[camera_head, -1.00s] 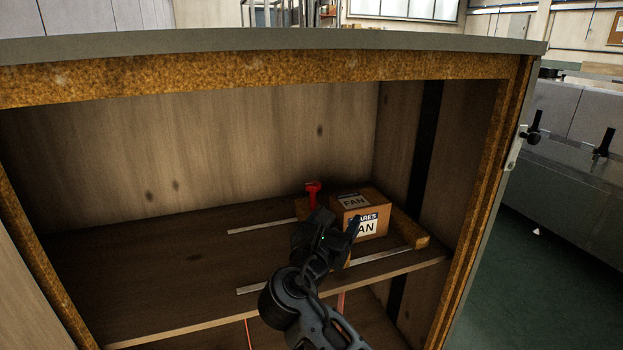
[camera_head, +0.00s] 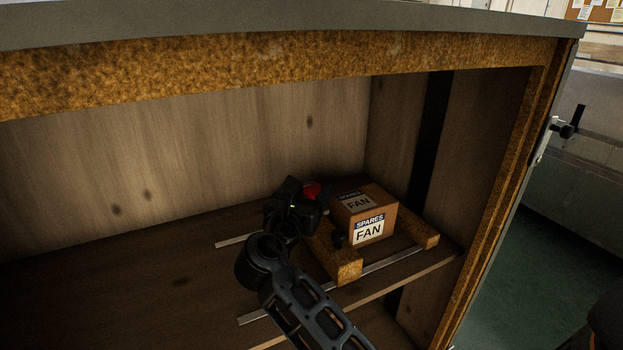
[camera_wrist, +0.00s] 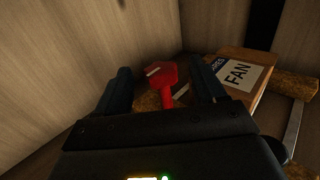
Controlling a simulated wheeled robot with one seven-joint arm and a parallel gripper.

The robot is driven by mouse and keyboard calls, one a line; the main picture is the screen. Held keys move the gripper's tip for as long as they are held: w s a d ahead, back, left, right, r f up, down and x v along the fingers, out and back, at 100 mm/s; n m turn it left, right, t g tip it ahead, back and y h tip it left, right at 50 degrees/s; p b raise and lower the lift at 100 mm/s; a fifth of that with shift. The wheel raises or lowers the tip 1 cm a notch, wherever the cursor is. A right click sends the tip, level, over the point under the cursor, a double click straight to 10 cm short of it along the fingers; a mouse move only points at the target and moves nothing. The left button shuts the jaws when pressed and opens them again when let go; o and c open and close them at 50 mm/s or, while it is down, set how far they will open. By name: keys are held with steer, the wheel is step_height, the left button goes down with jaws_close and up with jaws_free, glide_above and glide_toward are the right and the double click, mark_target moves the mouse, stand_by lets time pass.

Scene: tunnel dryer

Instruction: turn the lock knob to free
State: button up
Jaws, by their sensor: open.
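The lock knob is red and shows in the wrist view (camera_wrist: 163,75), with a light mark on its head and a red stem below. In the head view the red knob (camera_head: 312,190) is partly hidden behind my gripper (camera_head: 297,203). In the wrist view my gripper (camera_wrist: 161,84) is open, with one dark finger on each side of the knob. A gap shows between the knob and each finger. I cannot tell how deep the knob sits between them.
A cardboard box (camera_head: 378,222) marked "SPARES FAN" stands just right of the knob, close to my right finger. Tan blocks (camera_head: 346,268) and metal rails (camera_head: 390,261) flank it on the wooden shelf (camera_head: 180,275). The shelf's left side is clear.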

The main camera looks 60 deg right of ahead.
steer(key=shift+w+d+p, duration=0.15)
steer(key=shift+d, duration=1)
steer(key=shift+w+d+p, duration=0.15)
steer(key=shift+d, duration=0.95)
steer(key=c, duration=1)
